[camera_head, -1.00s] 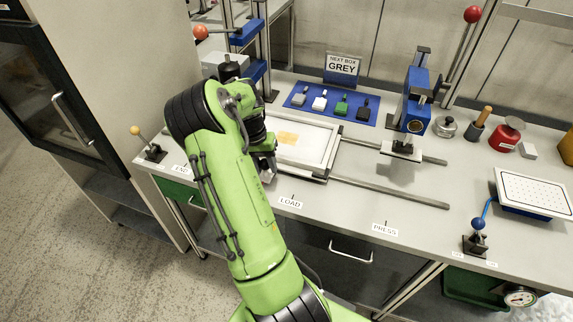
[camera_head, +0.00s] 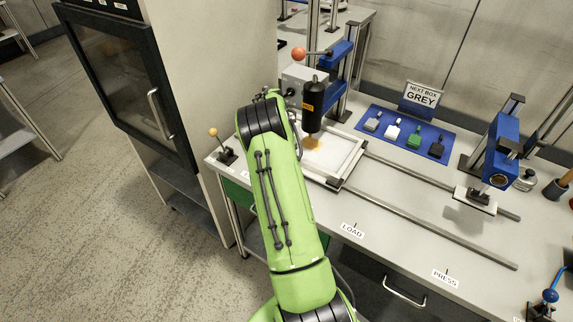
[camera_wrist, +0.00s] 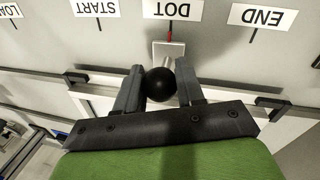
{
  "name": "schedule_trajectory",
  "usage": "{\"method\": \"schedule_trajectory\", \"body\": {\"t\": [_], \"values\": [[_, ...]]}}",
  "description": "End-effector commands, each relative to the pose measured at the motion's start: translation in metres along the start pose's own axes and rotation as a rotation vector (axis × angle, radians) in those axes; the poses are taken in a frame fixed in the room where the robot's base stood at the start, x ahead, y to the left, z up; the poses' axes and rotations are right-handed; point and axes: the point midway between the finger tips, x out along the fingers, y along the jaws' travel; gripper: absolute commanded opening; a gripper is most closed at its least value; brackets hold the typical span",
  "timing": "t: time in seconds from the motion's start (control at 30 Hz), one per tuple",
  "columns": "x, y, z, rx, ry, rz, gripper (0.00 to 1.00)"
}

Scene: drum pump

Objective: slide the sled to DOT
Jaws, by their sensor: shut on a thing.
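The sled (camera_head: 347,164), a white framed tray on two rails, is at the left part of the rails in the head view. It lies under a dark cylinder head (camera_head: 313,103), with a yellowish patch below the head. In the wrist view my gripper (camera_wrist: 159,70) is shut on the sled's black ball knob (camera_wrist: 160,86), one finger on each side. In the head view my arm hides the gripper and knob.
The START label (camera_wrist: 95,8) and END label (camera_wrist: 262,16) flank DOT. The rails (camera_head: 430,220) run clear to the right, towards the blue press (camera_head: 500,150). A small lever (camera_head: 222,146) stands at the bench's left end. A blue mat (camera_head: 377,140) with several small blocks lies behind.

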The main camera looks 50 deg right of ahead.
Motion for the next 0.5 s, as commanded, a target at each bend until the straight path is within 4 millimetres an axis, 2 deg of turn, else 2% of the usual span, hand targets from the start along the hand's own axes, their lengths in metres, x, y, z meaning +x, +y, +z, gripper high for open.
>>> {"method": "schedule_trajectory", "body": {"t": [0.3,0.33,0.47,0.5], "values": [[0.0018,-0.0007,0.0025,-0.003,-0.008,0.003,0.00],[0.0019,-0.0007,0.0025,-0.003,-0.009,0.003,0.39],[0.0016,-0.0005,0.0019,-0.002,-0.007,0.003,0.59],[0.0014,-0.0004,0.0017,-0.002,-0.006,0.003,0.61]]}}
